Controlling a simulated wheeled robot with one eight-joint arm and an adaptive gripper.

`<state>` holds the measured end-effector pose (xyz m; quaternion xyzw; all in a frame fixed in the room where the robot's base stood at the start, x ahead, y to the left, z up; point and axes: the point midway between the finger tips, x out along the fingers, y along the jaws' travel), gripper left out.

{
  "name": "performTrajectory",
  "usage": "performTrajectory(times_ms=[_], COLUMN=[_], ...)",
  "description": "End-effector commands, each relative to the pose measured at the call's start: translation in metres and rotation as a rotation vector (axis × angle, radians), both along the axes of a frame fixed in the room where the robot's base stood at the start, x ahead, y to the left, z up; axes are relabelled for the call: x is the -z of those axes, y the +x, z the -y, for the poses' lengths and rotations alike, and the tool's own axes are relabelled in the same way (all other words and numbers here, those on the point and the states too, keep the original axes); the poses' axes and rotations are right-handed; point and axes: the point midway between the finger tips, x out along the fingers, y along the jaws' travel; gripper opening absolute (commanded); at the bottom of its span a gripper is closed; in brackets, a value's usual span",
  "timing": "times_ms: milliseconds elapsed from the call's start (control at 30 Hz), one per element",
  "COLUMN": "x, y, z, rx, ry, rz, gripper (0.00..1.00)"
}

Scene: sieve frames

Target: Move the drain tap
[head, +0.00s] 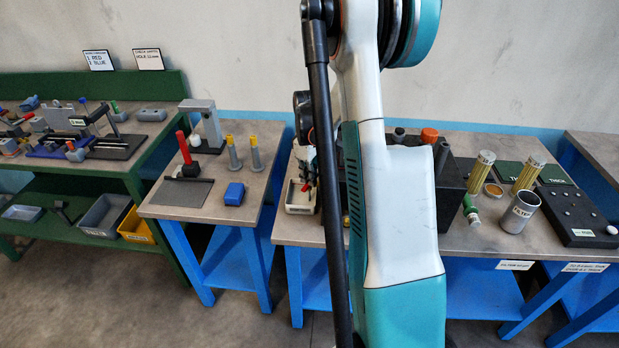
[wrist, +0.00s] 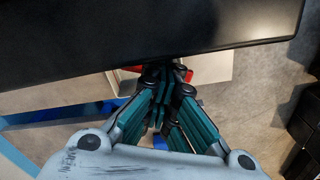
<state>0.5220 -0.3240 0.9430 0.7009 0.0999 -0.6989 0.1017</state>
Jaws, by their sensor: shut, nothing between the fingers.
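My gripper (wrist: 165,76) is shut and empty in the wrist view, with its fingertips close to the edge of a dark box (wrist: 160,28). A red part (wrist: 190,75) shows just beside and behind the fingertips; it may be the drain tap, but most of it is hidden. Whether the fingers touch it I cannot tell. In the head view a small red part (head: 306,187) shows over a white tray (head: 298,209) at the left of the dark box (head: 450,203). My arm covers much of the box there.
A metal cup (head: 520,212), a green-ended fitting (head: 470,210) and brass mesh cylinders (head: 481,172) stand right of the box. A black pegged board (head: 578,215) lies farther right. The left table holds a blue block (head: 234,194) and a red-handled post (head: 184,148).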

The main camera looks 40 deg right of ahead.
Motion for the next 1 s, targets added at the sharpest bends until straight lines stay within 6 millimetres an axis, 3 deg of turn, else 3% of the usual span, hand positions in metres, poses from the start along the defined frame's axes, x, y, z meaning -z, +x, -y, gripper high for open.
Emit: performTrajectory(times_ms=[133,233,367,467,567,1000], x=[0.0030,0.0030,0.0033,0.0032,0.0025,-0.0003], y=[-0.0001,-0.0003,-0.0006,-0.0008,-0.0008,-0.0015], z=[0.0027,0.0027,0.0024,0.0020,0.0016,0.0023], rx=[0.001,0.001,0.001,0.000,0.000,0.001], ry=[-0.005,-0.005,-0.004,-0.003,-0.003,-0.004], rz=[0.001,0.000,0.000,0.000,0.000,-0.002], gripper=[0.00,0.21,0.36,0.58,0.88,0.89])
